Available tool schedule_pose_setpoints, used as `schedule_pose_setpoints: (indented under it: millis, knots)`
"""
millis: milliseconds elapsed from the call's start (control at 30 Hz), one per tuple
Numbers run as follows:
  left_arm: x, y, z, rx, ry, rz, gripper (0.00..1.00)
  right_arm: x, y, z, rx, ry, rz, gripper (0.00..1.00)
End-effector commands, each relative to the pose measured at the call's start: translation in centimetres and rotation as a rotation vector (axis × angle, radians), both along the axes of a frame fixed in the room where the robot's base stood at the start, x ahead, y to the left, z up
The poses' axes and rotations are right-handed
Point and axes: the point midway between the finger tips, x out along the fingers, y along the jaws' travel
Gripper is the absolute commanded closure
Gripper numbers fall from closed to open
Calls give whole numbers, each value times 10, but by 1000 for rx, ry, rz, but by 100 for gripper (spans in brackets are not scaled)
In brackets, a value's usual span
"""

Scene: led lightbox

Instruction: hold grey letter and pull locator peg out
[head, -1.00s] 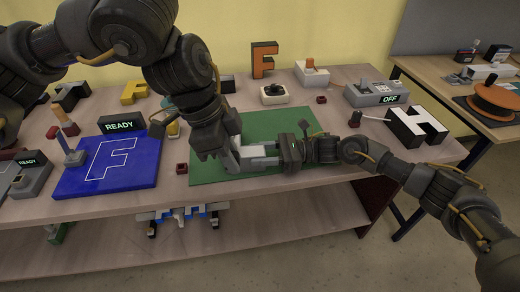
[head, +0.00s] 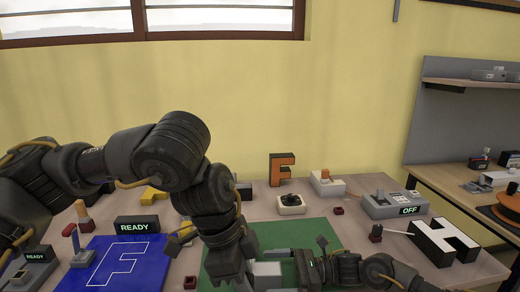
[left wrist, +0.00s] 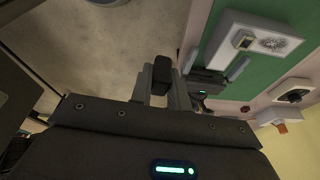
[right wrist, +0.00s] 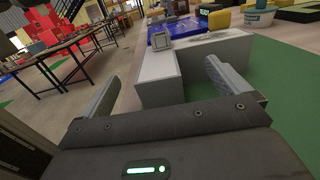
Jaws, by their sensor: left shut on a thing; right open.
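The pale grey letter (head: 268,270) lies on the green mat (head: 300,236); it shows larger in the right wrist view (right wrist: 160,78). A small square grey fixture (right wrist: 178,32) stands on it. My left gripper (left wrist: 161,80) is shut on a small dark block (left wrist: 163,67), which may be the peg; it is seen against the floor. In the head view my left gripper (head: 240,278) is low beside the letter, its tips cut off or hidden. My right gripper (right wrist: 170,88) is open, with an end of the letter between its fingers; I cannot tell whether they touch.
A blue board (head: 140,270) with an F outline lies left of the mat, by a READY sign (head: 137,224).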

Motion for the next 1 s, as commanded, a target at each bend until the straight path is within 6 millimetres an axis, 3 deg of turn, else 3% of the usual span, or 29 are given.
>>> schedule_pose_setpoints:
  millis: [233,500,700,1000]
  knots:
    - [0,0,0,0,0,0,100,1,-19,-1,-2,0,-3,0]
    - [0,0,0,0,0,0,100,3,-75,-1,-3,0,-4,0]
    - [0,0,0,0,0,0,100,4,-107,0,-2,0,-1,0]
    - [0,0,0,0,0,0,100,3,-121,0,0,0,0,0]
